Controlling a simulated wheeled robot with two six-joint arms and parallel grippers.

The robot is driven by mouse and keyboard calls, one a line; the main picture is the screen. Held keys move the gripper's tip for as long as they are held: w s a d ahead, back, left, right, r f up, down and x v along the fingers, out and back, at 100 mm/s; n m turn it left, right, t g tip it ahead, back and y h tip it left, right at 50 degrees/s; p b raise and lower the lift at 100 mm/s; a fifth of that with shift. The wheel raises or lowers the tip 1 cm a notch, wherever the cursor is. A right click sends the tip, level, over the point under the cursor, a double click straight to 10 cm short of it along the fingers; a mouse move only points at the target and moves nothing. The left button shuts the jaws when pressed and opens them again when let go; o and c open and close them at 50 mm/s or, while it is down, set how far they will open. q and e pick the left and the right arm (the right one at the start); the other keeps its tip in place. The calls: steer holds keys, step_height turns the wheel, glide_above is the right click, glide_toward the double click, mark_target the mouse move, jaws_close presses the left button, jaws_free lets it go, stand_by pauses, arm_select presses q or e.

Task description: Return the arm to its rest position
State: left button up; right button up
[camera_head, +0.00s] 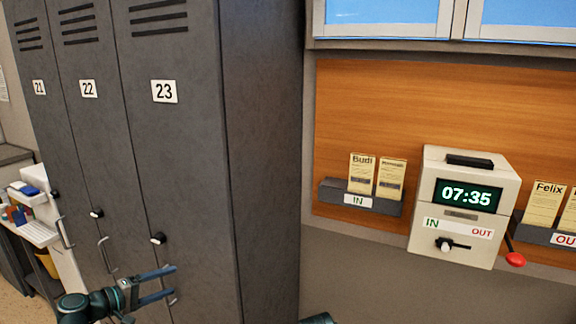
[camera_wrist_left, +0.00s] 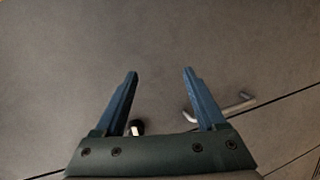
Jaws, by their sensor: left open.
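My left gripper (camera_head: 174,281) is at the bottom left of the head view, in front of the door of locker 23 (camera_head: 185,190). Its two blue fingers are apart and nothing is between them. In the left wrist view the open fingers (camera_wrist_left: 160,73) point at a plain grey surface. A metal door handle (camera_wrist_left: 238,104) shows beside the right finger, and a dark knob with a white face (camera_wrist_left: 137,128) shows near the base of the left finger. Whether the fingers touch the door cannot be told. Only a dark teal sliver shows at the bottom edge; my right gripper is not visible.
Lockers 22 (camera_head: 88,150) and 21 (camera_head: 45,130) stand to the left, shut. A time clock (camera_head: 465,160) reading 07:35 has an IN card rack (camera_head: 335,193) on its left and an OUT rack on its right. A cluttered white cart (camera_head: 38,232) stands far left.

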arm_select(q)
steer(key=s+d+f+m+g, duration=0.1)
steer(key=d+f+m+g, duration=0.3)
steer(key=d, duration=0.8)
steer(key=s+d+f+m+g+y+p, duration=0.1)
steer(key=s+d+f+m+g+y, duration=0.3)
steer(key=s+d, duration=0.4)
steer(key=s+d+f+m+g+y+p, duration=0.2)
steer(key=s+d+f+m+g+y, duration=0.2)
steer(key=s+d, duration=0.4)
steer(key=shift+s+d+f+m+y, duration=0.2)
steer(key=shift+d+f+m+y, duration=0.15)
steer(key=shift+d+m+y, duration=0.75)
steer(key=shift+a, duration=0.1)
